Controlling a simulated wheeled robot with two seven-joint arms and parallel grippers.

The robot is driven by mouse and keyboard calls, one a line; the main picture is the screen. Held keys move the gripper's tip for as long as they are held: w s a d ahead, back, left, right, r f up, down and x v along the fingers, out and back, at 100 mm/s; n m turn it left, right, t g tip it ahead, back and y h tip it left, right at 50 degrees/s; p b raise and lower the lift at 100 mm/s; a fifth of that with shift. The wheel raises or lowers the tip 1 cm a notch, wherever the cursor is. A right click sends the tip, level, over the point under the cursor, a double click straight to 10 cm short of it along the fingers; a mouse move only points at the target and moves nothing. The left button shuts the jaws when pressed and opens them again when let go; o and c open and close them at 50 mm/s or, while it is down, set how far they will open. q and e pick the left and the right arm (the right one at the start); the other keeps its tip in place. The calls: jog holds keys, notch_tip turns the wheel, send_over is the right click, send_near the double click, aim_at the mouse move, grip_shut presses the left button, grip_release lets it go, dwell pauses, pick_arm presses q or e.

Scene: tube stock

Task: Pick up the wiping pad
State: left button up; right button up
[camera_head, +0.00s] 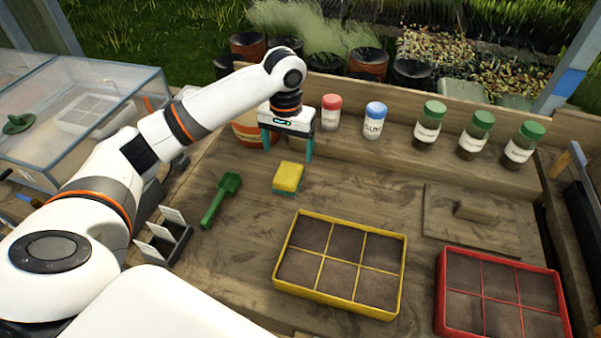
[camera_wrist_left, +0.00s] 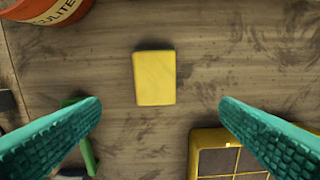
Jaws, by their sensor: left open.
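The wiping pad (camera_head: 288,178) is a small yellow block with a green underside, lying flat on the wooden bench. In the left wrist view the pad (camera_wrist_left: 155,78) lies between and beyond the two fingers, with bare wood around it. My left gripper (camera_head: 287,154) is open and empty, its teal fingers pointing down, above and behind the pad in the head view. The left gripper (camera_wrist_left: 160,125) also shows in the left wrist view, its fingers wide apart and not touching the pad. My right gripper is not in view.
A green scoop (camera_head: 222,199) lies left of the pad. A yellow tray (camera_head: 281,262) and a red tray (camera_head: 440,290) stand in front. A red-capped jar (camera_head: 331,113), a blue-capped jar (camera_head: 375,121) and green-capped jars (camera_head: 429,126) stand along the back. An orange tub (camera_head: 247,133) is behind the gripper.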

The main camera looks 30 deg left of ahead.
pick_arm(q)
send_over(288, 173)
jog(key=shift+n, duration=0.3)
jog(key=f, duration=0.5)
jog(key=shift+s+p, duration=0.3)
jog(key=shift+s, duration=0.05)
jog(key=shift+w+f, duration=0.15)
jog(key=shift+f, duration=0.5)
jog(key=f, duration=0.3)
jog(key=f+p, duration=0.1)
jog(key=shift+w+f, duration=0.25)
jog(key=shift+f, duration=0.1)
jog(key=shift+c, duration=1)
jog(key=c, duration=0.9)
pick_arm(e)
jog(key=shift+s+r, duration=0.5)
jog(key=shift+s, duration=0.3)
